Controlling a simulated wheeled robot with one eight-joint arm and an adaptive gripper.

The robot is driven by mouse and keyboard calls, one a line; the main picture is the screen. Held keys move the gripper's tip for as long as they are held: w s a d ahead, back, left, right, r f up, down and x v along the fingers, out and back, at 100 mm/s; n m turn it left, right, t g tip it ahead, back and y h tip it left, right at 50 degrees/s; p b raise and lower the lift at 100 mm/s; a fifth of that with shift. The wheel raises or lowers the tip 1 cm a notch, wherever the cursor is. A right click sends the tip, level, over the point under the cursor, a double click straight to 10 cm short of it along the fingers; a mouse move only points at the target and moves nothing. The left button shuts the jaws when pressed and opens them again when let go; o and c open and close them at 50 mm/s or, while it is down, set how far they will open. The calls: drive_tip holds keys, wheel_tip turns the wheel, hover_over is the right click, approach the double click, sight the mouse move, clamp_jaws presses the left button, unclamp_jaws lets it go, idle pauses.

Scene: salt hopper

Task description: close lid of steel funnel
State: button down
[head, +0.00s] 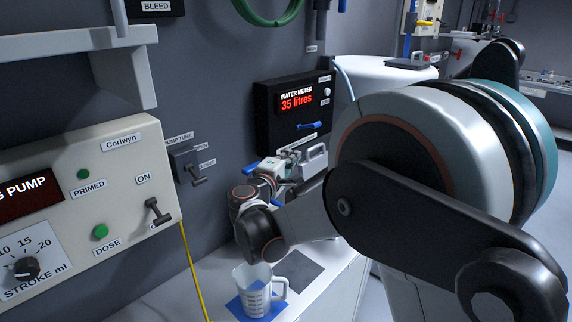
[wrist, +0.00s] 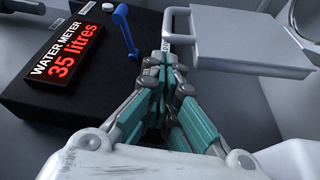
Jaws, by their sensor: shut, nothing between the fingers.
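In the wrist view a grey, square-edged metal piece (wrist: 262,42), which looks like the steel funnel or its lid, stands at the upper right just beyond my fingertips. In the head view a small grey metal piece (head: 314,158) shows just below the water meter, partly hidden by my arm. I cannot tell the lid from the funnel body or how far the lid stands open. My gripper (wrist: 172,82) is shut and empty, with its fingertips close to the metal piece's left edge; contact is unclear. In the head view my gripper (head: 278,166) is small and partly hidden.
The black water meter (head: 294,108) with a blue lever (head: 308,126) is on the wall beside my gripper. A measuring jug (head: 254,290) stands on a blue mat on the white counter (head: 217,272) below. A pump panel (head: 90,205) is at left, a white tank (head: 372,75) behind.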

drive_tip(key=shift+b+x, duration=0.35)
drive_tip(key=shift+x, duration=2.15)
drive_tip(key=shift+d, duration=0.15)
